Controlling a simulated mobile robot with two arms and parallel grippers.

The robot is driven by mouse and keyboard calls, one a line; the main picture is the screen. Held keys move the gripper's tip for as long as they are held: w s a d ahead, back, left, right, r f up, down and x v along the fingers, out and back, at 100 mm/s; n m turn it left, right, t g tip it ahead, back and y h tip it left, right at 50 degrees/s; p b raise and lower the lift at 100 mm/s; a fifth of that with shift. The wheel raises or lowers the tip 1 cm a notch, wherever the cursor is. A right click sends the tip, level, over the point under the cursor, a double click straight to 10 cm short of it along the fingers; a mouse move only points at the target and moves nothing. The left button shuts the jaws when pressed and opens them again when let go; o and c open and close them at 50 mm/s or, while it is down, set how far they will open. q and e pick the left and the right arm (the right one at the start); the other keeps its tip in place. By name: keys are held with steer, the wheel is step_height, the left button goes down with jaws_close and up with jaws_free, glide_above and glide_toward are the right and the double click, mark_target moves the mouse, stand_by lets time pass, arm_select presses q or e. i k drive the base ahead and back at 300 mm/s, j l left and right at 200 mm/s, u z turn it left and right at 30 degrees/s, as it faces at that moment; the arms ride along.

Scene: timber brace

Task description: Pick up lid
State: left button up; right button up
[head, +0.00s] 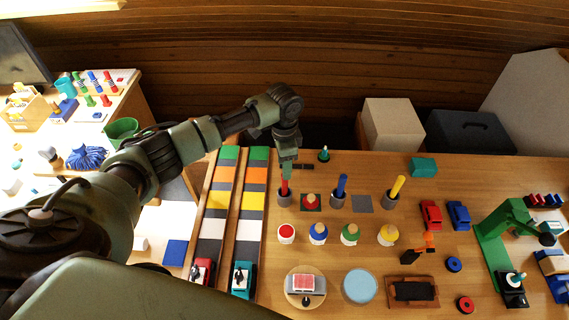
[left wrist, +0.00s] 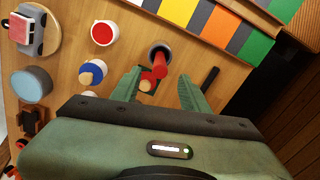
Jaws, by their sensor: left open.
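A small red lid with a wooden knob (head: 311,199) rests on a dark square pad on the table, right of a grey cup with a red stick (head: 285,186). In the left wrist view the lid (left wrist: 148,85) shows between the fingers, partly behind the red stick (left wrist: 160,66). My left gripper (head: 288,168) is open and empty, pointing down above the red stick and a little left of the lid; its fingers (left wrist: 161,77) also show in the left wrist view. A white jar with a red top face (head: 286,233) and no knob stands in front. My right gripper is out of view.
Knobbed blue (head: 318,234), green (head: 349,235) and yellow (head: 388,236) jars stand in a row. Colored strips (head: 212,226) lie left; a green crane (head: 495,238) stands right.

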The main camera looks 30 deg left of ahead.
mark_target(311, 202)
steer(key=k+l, duration=0.5)
steer(key=k, duration=0.15)
steer(key=k+l, duration=0.5)
steer(key=k, duration=0.2)
